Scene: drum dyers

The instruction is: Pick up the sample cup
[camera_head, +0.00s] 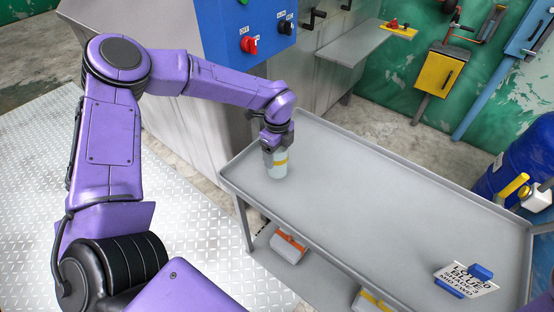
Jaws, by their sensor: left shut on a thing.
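The sample cup (277,168) is a pale, translucent cup with a yellow band. It is near the far left corner of the grey metal table (370,205). My left gripper (274,146) reaches down from above and is shut on the cup's upper part, hiding its rim. I cannot tell whether the cup's base touches the tabletop. My right gripper is not in view.
A printed card (466,282) with blue pieces lies at the table's near right. A blue drum (515,170) stands beyond the right end. A machine with a blue control box (245,30) is behind my arm. The table's middle is clear.

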